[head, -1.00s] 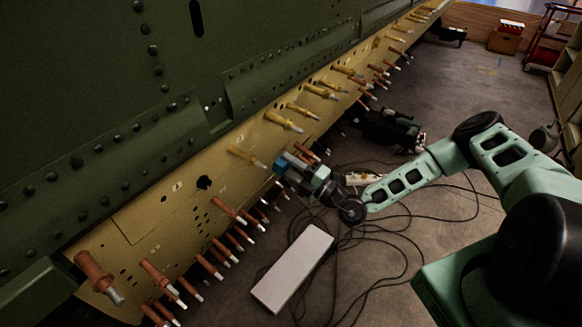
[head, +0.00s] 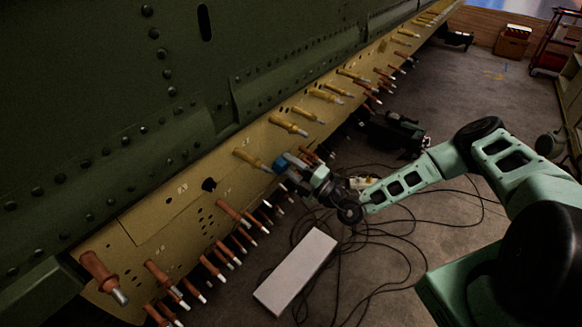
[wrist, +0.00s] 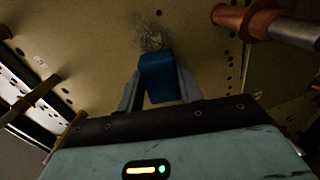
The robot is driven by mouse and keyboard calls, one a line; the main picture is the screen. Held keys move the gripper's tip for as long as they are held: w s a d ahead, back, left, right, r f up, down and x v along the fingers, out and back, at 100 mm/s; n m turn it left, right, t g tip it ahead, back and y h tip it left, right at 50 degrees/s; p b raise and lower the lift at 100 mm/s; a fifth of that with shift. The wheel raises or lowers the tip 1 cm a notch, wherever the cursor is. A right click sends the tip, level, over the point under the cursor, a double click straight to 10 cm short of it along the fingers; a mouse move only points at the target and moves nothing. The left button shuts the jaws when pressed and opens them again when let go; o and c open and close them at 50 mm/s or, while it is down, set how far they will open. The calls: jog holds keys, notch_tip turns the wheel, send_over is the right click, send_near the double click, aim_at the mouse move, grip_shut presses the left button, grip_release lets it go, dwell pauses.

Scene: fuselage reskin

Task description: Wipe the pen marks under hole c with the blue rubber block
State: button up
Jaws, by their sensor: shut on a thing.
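The blue rubber block (wrist: 160,78) is held between the two fingers of my gripper (wrist: 158,90), which is shut on it. In the wrist view, a dark smudge of pen marks (wrist: 150,35) lies on the tan panel just beyond the block's far edge. The block's top end is close to the panel; I cannot tell whether it touches. In the head view, my gripper (head: 287,164) is at the yellow-tan panel strip (head: 150,215), with a bit of blue at its tip. The marks are not visible there. I cannot read which hole is c.
Copper-coloured pins (head: 231,213) and yellow pins (head: 290,126) stick out of the strip on both sides of my gripper. In the wrist view, a copper pin (wrist: 245,20) is right of the block. A white box (head: 295,270) and black cables lie on the floor below.

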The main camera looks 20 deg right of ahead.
aim_at(297, 144)
jog(key=shift+w+d+b, duration=0.3)
jog(key=shift+w+d, duration=0.3)
jog(key=shift+d, duration=0.3)
jog(key=shift+w+d+b, duration=0.25)
jog(key=shift+w+d, duration=0.3)
jog(key=shift+d, duration=0.3)
jog(key=shift+w+d+b, duration=0.55)
jog(key=shift+w+d, duration=0.5)
jog(key=shift+d, duration=0.2)
jog(key=shift+w+d, duration=0.25)
jog(key=shift+d, duration=0.05)
jog(key=shift+d+r, duration=0.1)
jog(key=shift+d, duration=0.05)
jog(key=shift+s+a+p, duration=0.8)
jog(key=shift+s+a, duration=0.05)
jog(key=shift+a, duration=0.35)
jog(key=shift+s+a+p, duration=0.8)
jog(key=shift+a, duration=0.35)
jog(key=shift+s+a+p, duration=0.8)
jog(key=shift+s+a, duration=0.05)
jog(key=shift+a, duration=0.35)
